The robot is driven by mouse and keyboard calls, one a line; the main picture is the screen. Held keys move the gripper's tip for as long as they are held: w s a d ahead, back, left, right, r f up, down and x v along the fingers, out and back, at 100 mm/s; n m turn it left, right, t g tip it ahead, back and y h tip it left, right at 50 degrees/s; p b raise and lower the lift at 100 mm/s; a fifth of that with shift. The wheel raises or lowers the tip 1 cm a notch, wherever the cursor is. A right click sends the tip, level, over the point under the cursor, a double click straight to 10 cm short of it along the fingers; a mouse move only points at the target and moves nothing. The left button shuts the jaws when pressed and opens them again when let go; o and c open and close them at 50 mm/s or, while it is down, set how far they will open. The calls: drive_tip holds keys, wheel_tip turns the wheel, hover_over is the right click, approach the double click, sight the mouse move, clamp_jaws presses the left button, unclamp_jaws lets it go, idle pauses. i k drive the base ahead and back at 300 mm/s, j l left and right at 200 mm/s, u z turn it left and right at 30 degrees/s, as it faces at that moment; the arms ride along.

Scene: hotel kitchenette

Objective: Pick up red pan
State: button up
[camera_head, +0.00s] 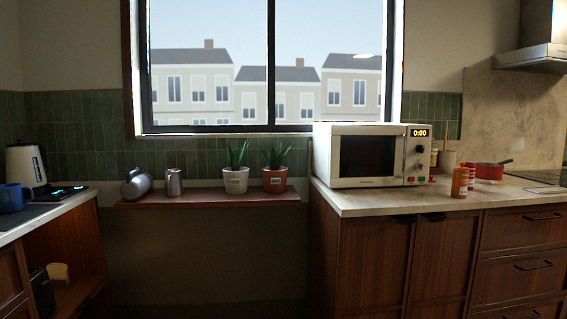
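The red pan (489,171) is small, with a dark handle pointing to the right. It stands on the right-hand counter (385,202), toward the back, right of the microwave. An orange bottle (460,182) and a red-and-white container (470,171) stand just left of it, and the container may cover a little of its left edge. My gripper does not show in this view.
A white microwave (368,155) fills the counter's left part. A dark hob (545,177) lies right of the pan under a range hood (538,54). A low shelf (205,200) holds two potted plants and two metal vessels. Floor space is mostly out of frame.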

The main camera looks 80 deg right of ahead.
sight(490, 171)
drive_tip(key=z, duration=3.95)
drive_tip(key=i+l, duration=0.3)
drive_tip(key=i+l+z, duration=0.1)
drive_tip(key=i+l, duration=0.2)
drive_tip(key=i, duration=0.2)
drive_tip(key=i+l, duration=0.25)
drive_tip(key=i, duration=0.2)
drive_tip(key=i+l+z, duration=0.1)
drive_tip(key=i+l, duration=0.15)
drive_tip(key=i, duration=0.15)
drive_tip(key=i+l, duration=0.15)
drive_tip(key=i, duration=0.55)
drive_tip(key=i+l+z, duration=0.1)
drive_tip(key=i, duration=0.6)
drive_tip(key=i+j, duration=0.15)
drive_tip(key=i+z, duration=0.05)
drive_tip(key=i, duration=0.05)
